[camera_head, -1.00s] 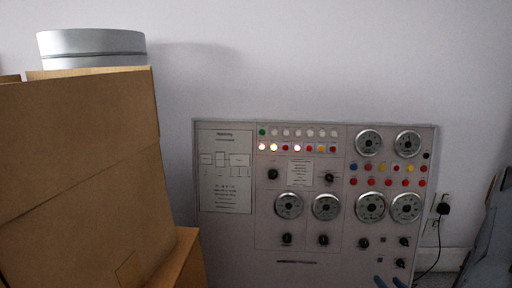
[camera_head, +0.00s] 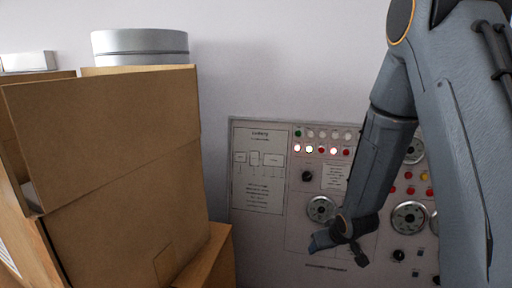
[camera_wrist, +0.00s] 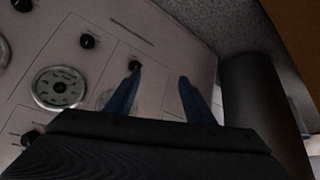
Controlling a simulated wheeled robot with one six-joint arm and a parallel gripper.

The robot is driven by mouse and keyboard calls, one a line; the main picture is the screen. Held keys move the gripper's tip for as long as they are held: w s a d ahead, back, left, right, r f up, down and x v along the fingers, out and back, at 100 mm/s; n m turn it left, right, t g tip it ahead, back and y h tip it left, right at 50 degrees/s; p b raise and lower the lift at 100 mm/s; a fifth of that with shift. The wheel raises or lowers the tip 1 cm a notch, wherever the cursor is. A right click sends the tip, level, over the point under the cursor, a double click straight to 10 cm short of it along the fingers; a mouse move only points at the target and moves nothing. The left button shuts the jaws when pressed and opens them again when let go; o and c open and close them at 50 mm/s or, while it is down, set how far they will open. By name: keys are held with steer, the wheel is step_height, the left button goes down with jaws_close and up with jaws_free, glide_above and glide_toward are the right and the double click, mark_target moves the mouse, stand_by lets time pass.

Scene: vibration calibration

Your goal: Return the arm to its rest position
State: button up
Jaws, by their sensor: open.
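My gripper (camera_wrist: 158,98) shows in the wrist view as two dark blue fingers set apart, with nothing between them. They point toward the pale control panel, whose lower part with a gauge (camera_wrist: 58,88) and dark knobs fills the left of that view. In the head view my grey arm reaches down from the upper right in front of the panel (camera_head: 262,225) and hides much of its right side. The wrist end (camera_head: 343,232) is low, in front of the panel's lower middle. The fingers are small and hard to make out there.
Cardboard boxes (camera_head: 120,150) are stacked at the left, with a round silver tin (camera_head: 140,46) on top and a white box (camera_head: 28,61) behind. The wall above the panel is bare.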

steer(key=s+a+r+n+g, duration=0.1)
steer(key=s+a+r+g, duration=0.1)
steer(key=s+a+r, duration=0.35)
steer(key=s+a+r+n+g, duration=0.1)
steer(key=s+a+r, duration=0.1)
steer(key=s+a, duration=0.65)
steer(key=s+a+r+n+g, duration=0.1)
steer(key=s+a+r+g, duration=0.2)
steer(key=s, duration=0.6)
steer(key=s+a+r+n+g, duration=0.1)
steer(key=s+a+r, duration=0.3)
steer(key=s, duration=0.5)
steer(key=d+r+m+p, duration=0.3)
steer(key=d+r+p, duration=0.6)
steer(key=r+p, duration=0.3)
steer(key=d+r+m+p, duration=0.4)
steer(key=d+r+p, duration=0.5)
steer(key=r+p, duration=0.3)
steer(key=p, duration=0.3)
steer(key=shift+d+r+h, duration=0.35)
steer(key=shift+r+h, duration=0.05)
